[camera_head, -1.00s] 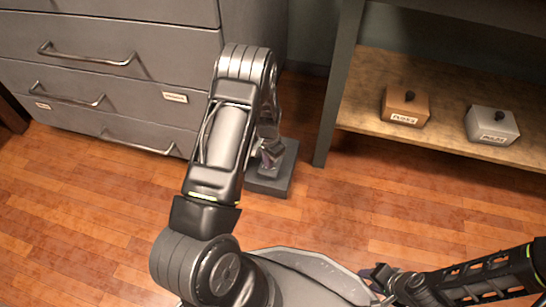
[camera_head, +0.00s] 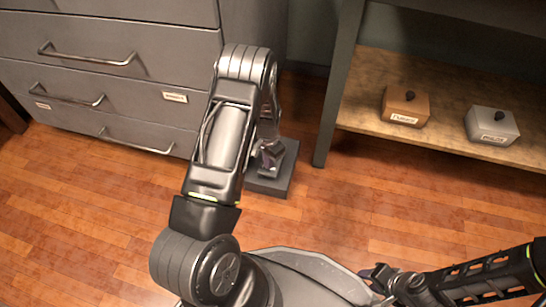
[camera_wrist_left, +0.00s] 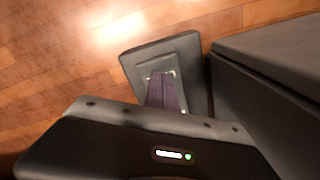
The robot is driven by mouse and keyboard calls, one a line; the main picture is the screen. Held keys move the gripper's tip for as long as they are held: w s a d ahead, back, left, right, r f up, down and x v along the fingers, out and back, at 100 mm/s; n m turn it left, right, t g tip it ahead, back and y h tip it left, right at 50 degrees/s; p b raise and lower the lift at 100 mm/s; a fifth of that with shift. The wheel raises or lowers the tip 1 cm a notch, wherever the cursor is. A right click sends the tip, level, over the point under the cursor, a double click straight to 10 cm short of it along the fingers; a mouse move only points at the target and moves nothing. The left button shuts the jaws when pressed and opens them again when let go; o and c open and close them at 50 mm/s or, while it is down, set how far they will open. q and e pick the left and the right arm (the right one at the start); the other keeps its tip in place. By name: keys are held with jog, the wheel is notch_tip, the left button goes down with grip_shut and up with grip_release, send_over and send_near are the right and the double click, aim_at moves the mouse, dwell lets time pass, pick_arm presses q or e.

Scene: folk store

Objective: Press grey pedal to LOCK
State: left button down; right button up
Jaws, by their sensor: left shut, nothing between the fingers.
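The grey pedal (camera_head: 268,187) is a dark grey block on the wooden floor, between the drawer cabinet and the shelf. It also shows in the left wrist view (camera_wrist_left: 135,58), with a raised plate on its base. My left gripper (camera_head: 269,158) points down over the pedal, shut and empty. In the left wrist view its fingertips (camera_wrist_left: 163,90) overlap the raised plate; I cannot tell whether they touch it. My arm hides part of the pedal, and I can read no LOCK marking. My right gripper (camera_head: 380,273) is at the lower right, its fingers too small to judge.
A grey drawer cabinet (camera_head: 120,110) stands at the left of the pedal. A shelf (camera_head: 440,100) at the right holds a brown box (camera_head: 405,106) and a grey box (camera_head: 491,125), both with knobs and labels. The wooden floor in front (camera_head: 340,220) is clear.

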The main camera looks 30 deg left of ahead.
pick_arm(q)
jog(key=shift+f, duration=0.1)
dwell(0.3)
jog(key=shift+f+b, duration=1.15)
jog(key=shift+f, duration=0.2)
jog(key=shift+r, duration=0.25)
notch_tip(320, 180, up, 9)
jog(key=p, duration=0.6)
jog(key=shift+f+p, duration=0.2)
jog(key=shift+p, duration=0.2)
